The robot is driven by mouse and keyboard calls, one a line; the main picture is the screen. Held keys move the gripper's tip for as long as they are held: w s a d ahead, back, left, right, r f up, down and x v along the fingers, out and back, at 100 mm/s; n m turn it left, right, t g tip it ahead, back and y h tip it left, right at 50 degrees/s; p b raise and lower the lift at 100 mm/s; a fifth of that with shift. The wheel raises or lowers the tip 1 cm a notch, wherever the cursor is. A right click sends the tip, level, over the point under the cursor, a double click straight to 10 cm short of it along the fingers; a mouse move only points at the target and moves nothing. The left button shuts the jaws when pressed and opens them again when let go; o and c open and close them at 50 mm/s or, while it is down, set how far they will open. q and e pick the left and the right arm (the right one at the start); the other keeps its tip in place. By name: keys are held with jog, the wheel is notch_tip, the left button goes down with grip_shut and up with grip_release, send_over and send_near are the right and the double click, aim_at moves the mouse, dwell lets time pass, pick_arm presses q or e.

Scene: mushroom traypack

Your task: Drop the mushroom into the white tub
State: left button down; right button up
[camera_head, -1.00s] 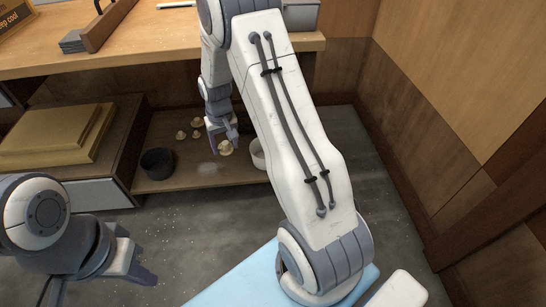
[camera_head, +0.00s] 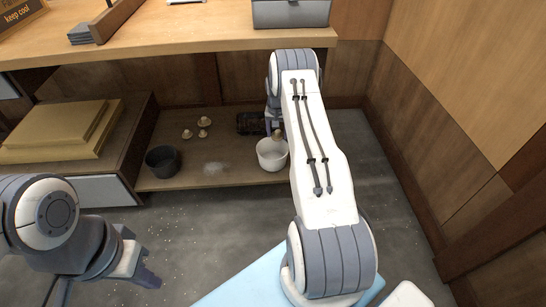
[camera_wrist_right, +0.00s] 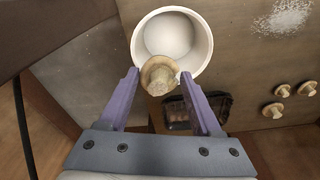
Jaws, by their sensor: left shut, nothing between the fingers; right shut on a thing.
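My right gripper (camera_wrist_right: 160,82) is shut on a pale tan mushroom (camera_wrist_right: 158,70), held stem toward the wrist camera. In the right wrist view the mushroom overlaps the near rim of the white tub (camera_wrist_right: 206,48), whose visible inside looks empty. In the head view the held mushroom (camera_head: 277,134) shows at the back of the white tub (camera_head: 270,161), at or above its rim. My right arm hides most of the right gripper there. My left gripper (camera_head: 150,270) is shut and empty at the lower left, away from the shelf.
Several loose mushrooms (camera_head: 187,134) lie on the low wooden shelf (camera_head: 235,176). A dark pot (camera_head: 162,161) stands to the left, with a pale powdery patch (camera_head: 213,168) beside it. A black tray (camera_head: 250,123) lies behind the tub. The counter (camera_head: 190,45) overhangs behind.

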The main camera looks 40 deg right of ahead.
aim_at(277, 143)
notch_tip(277, 143, down, 6)
jog(key=b, duration=0.4)
jog(key=shift+r, duration=0.2)
jog(key=o, duration=1)
jog(key=r+p, duration=0.1)
jog(key=r, duration=0.1)
jog(key=r+p, duration=0.1)
jog(key=r, duration=0.2)
jog(key=r+p, duration=0.1)
jog(key=r, duration=0.1)
jog(key=shift+s+a+r+p, duration=0.3)
jog(key=shift+s+a+p, duration=0.05)
